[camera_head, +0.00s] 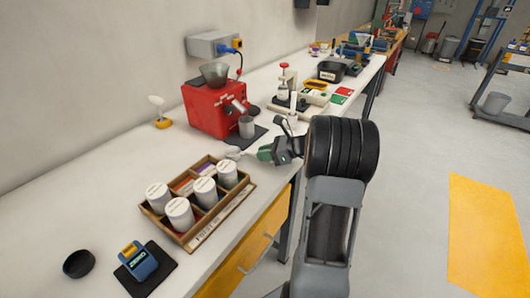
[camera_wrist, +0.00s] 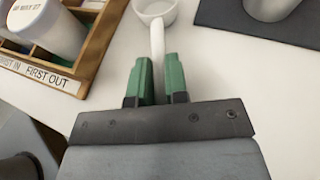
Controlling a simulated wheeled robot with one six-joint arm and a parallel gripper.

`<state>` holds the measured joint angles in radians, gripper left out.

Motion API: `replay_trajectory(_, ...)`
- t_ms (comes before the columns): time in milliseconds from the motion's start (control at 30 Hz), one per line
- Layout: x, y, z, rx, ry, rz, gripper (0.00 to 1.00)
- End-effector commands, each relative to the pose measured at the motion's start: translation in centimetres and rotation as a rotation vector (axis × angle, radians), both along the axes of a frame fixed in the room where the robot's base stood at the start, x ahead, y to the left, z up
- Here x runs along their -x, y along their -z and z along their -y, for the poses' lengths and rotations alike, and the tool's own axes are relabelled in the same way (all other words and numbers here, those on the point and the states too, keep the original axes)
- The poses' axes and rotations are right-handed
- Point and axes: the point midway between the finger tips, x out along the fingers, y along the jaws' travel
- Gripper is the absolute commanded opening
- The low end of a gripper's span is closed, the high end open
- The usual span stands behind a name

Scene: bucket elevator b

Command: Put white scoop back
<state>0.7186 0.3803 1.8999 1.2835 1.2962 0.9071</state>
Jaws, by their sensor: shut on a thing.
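The white scoop (camera_wrist: 157,38) has a round bowl at the top of the wrist view and a thin handle running down between my green fingertips. My gripper (camera_wrist: 159,78) is shut on that handle. In the head view my gripper (camera_head: 265,153) is over the bench's front part, just right of the wooden tray, and the scoop's white bowl (camera_head: 233,153) shows at its left. I cannot tell whether the scoop touches the bench.
A wooden tray (camera_head: 222,215) holds several white lidded jars. A red grinder (camera_head: 212,112) with a metal cup (camera_head: 246,126) on a dark mat stands behind. A white piece on a yellow base (camera_head: 162,123) stands near the wall. A blue device (camera_head: 137,260) and black bowl (camera_head: 79,263) sit front left.

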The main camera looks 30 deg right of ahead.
Motion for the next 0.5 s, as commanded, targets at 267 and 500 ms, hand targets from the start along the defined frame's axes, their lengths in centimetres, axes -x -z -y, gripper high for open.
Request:
replay_trajectory(267,0.0,0.25,0.0,0.0,0.0,0.0,0.28)
replay_trajectory(500,-0.01,0.24,0.01,0.0,0.0,0.0,0.44)
